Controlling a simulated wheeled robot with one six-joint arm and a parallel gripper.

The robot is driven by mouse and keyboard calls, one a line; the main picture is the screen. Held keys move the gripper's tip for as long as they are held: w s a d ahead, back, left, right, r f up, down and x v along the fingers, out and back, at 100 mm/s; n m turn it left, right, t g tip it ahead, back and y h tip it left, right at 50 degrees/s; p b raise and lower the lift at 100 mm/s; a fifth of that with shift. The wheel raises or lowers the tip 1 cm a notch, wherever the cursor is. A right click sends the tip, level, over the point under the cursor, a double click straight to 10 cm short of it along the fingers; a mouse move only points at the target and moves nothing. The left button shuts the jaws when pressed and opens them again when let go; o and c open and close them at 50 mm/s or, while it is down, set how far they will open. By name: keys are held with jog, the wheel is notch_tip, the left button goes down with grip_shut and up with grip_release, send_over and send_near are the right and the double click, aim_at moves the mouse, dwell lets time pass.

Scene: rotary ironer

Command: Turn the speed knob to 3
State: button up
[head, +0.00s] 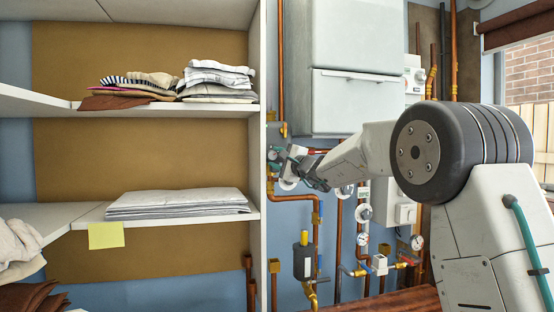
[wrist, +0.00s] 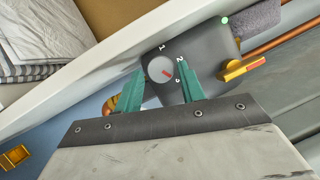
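The speed knob (wrist: 160,69) is a round pale grey dial with a red pointer line, on a dark grey box (wrist: 208,50) in the wrist view. The numerals 1 and 2 show above and to the right of it. A small mark below the 2 is too unclear to read. The red line points to the lower right, towards that mark, past the 2. My gripper (wrist: 161,74) is open, with one teal finger on each side of the knob and gaps showing. In the head view my gripper (head: 283,167) is beside the shelf's right edge, where it partly hides the knob area.
A white shelf unit (head: 256,150) with folded cloths (head: 178,203) stands close on the left of my gripper. Copper pipes, gauges (head: 417,242) and valves crowd the wall to the right. A yellow-red handle (wrist: 243,67) and a green light (wrist: 225,20) lie near the knob.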

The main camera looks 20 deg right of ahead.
jog(key=v, duration=0.7)
jog(key=shift+s, duration=0.25)
jog(key=shift+d+f, duration=0.1)
jog(key=shift+f, duration=0.05)
jog(key=s+a+f+n+g+y, duration=0.1)
jog(key=s+a+f+n+g, duration=0.3)
jog(key=s, duration=0.4)
jog(key=s+a+f+n+g, duration=0.3)
jog(key=s+f+g, duration=0.2)
jog(key=s+f, duration=0.25)
jog(key=s+a+f+n+g+y, duration=0.1)
jog(key=s+a+f+n+g, duration=0.25)
jog(key=s, duration=0.45)
jog(key=s+d+f+n+g+h, duration=0.1)
jog(key=s+d+f+h, duration=0.2)
jog(key=s, duration=0.7)
jog(key=s+d+f+n+g+h, duration=0.2)
jog(key=s+d+f+h, duration=0.1)
jog(key=s, duration=0.7)
jog(key=s+d+f+n+g+h, duration=0.1)
jog(key=s+d+f+n+h, duration=0.1)
jog(key=s, duration=0.9)
jog(key=shift+d+f+h, duration=0.9)
jog(key=shift+d+h, duration=0.1)
jog(key=shift+d, duration=0.15)
